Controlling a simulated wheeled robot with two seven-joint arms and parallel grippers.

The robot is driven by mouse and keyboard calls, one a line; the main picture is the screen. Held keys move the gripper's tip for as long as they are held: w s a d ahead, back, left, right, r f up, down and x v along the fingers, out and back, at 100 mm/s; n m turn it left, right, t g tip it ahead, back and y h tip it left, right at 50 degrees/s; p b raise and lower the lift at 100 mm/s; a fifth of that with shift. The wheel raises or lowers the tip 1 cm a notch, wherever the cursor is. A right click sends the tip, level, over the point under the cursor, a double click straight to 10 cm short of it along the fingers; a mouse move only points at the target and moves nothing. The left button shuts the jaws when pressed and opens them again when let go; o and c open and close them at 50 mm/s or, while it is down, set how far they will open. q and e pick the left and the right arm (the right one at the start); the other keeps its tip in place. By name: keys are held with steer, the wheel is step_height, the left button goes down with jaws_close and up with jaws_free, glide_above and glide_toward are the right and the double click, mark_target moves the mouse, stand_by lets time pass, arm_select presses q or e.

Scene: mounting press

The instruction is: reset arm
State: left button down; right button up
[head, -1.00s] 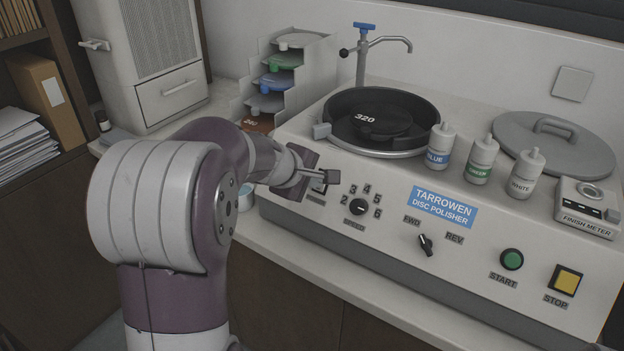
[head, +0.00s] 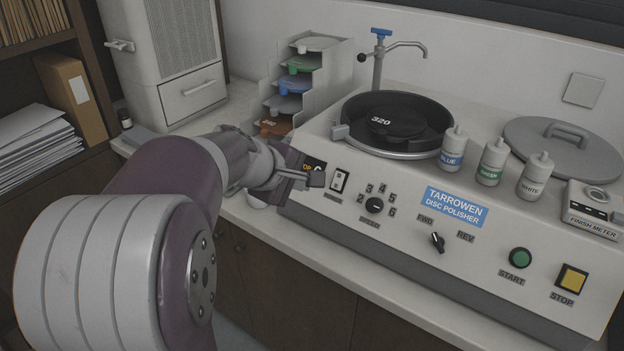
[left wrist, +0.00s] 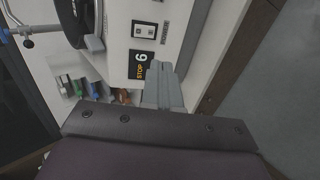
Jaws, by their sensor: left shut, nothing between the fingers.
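My left gripper (head: 314,180) is in front of the left end of the polisher's panel, just left of the power switch (head: 339,181). Its fingers are shut and empty; they also show in the left wrist view (left wrist: 160,75). I cannot tell from the frames whether they touch the panel. A small black display (left wrist: 141,65) beside the switch reads "STOP" with a digit. The disc polisher (head: 470,250) stands on the counter with a 320 disc (head: 381,122) in its bowl. My right gripper is not in view.
Bottles marked blue (head: 452,150), green (head: 492,162) and white (head: 534,178) stand on the polisher's top, with a grey lid (head: 540,150) behind. A stepped disc rack (head: 335,70) stands at the back left. The counter's front strip (head: 330,270) is clear.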

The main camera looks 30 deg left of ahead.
arm_select(q)
steer(key=shift+s+r, duration=0.35)
steer(key=shift+s, duration=0.45)
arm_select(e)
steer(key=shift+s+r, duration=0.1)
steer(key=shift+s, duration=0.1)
arm_select(q)
steer(key=shift+s, duration=0.1)
